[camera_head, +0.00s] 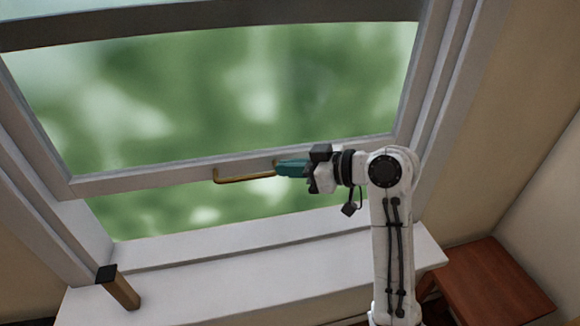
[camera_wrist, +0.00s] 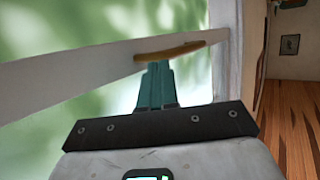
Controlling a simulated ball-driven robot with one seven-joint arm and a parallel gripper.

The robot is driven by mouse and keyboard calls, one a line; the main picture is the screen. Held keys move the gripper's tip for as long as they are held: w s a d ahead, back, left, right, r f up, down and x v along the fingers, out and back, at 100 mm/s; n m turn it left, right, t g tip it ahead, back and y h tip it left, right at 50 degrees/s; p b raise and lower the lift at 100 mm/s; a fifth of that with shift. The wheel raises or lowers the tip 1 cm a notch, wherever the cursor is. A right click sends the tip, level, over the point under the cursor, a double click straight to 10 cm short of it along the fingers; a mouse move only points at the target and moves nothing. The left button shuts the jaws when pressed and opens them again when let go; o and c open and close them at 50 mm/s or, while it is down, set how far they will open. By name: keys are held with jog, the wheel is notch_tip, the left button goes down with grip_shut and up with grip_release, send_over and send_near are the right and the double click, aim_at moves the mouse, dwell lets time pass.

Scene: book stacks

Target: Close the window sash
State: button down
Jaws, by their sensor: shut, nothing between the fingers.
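The window sash (camera_head: 130,183) is a grey-white frame around a large pane, raised so that a gap shows between its bottom rail and the sill (camera_head: 200,254). A brass bar handle (camera_head: 232,180) is fixed on the bottom rail. My gripper (camera_head: 278,168) has teal fingers that are shut and empty, with their tips at the right part of the handle. In the wrist view the handle (camera_wrist: 170,52) lies across the ends of the shut fingers (camera_wrist: 157,68). I cannot tell whether they touch it. The fingers hide part of the handle.
A reddish wooden table (camera_head: 490,285) is at the lower right beside the wall. The sill between post and arm is clear. The wrist view shows wooden floor (camera_wrist: 292,115) at right.

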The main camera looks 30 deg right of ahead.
notch_tip(320, 180, down, 22)
jog(key=b, duration=1.4)
jog(key=shift+a+b, duration=0.2)
jog(key=shift+b, duration=0.1)
jog(key=shift+r, duration=0.15)
jog(key=v, duration=1.1)
jog(key=shift+d+b, duration=0.25)
jog(key=shift+b, duration=0.05)
jog(key=shift+s, duration=0.1)
